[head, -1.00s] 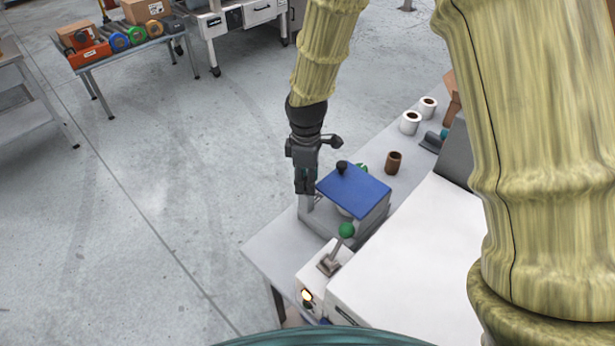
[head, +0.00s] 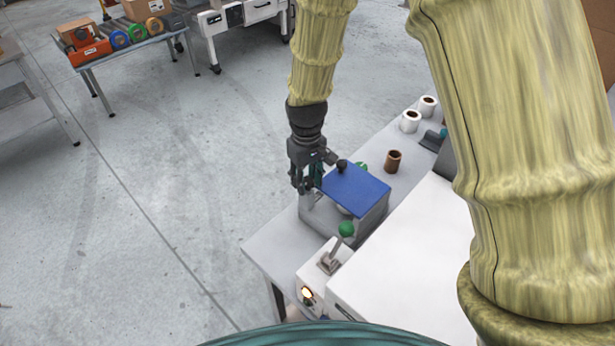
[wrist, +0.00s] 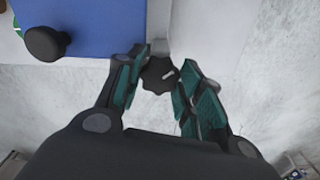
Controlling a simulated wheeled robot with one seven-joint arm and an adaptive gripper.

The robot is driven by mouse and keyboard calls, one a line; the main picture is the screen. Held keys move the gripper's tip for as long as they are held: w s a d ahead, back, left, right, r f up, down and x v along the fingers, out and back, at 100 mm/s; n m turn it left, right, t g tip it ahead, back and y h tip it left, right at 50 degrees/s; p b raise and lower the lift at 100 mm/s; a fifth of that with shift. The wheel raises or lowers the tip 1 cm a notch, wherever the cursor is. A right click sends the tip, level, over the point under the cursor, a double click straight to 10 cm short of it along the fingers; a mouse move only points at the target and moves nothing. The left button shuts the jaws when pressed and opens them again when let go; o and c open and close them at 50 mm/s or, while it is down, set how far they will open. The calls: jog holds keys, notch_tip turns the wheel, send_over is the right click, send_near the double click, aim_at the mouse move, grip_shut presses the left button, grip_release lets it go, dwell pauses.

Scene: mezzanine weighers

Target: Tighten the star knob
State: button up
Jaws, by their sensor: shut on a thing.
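The star knob (wrist: 158,74) is dark with a lobed edge and a pale mark on its face. In the wrist view it sits between the teal-padded fingers of my gripper (wrist: 162,82), which is shut on it. In the head view my gripper (head: 306,186) is at the left side of a grey device with a blue top (head: 356,189). The fingers and wrist hide the star knob there. The blue top also shows in the wrist view (wrist: 95,25), with a black round knob (wrist: 46,43) on it.
A lever with a green ball (head: 346,229) stands in front of the device, beside a white machine cover (head: 400,270). A brown cup (head: 393,161) and white mugs (head: 410,121) stand behind on the grey table (head: 272,245). Open floor lies left of the table.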

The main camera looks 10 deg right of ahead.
aim_at(306, 180)
jog(key=shift+w+r+m, duration=0.1)
jog(key=shift+w+m, duration=0.1)
jog(key=shift+m, duration=0.4)
jog(key=o, duration=1)
jog(key=shift+s, duration=0.1)
notch_tip(306, 180, up, 12)
jog(key=shift+f, duration=0.1)
dwell(0.4)
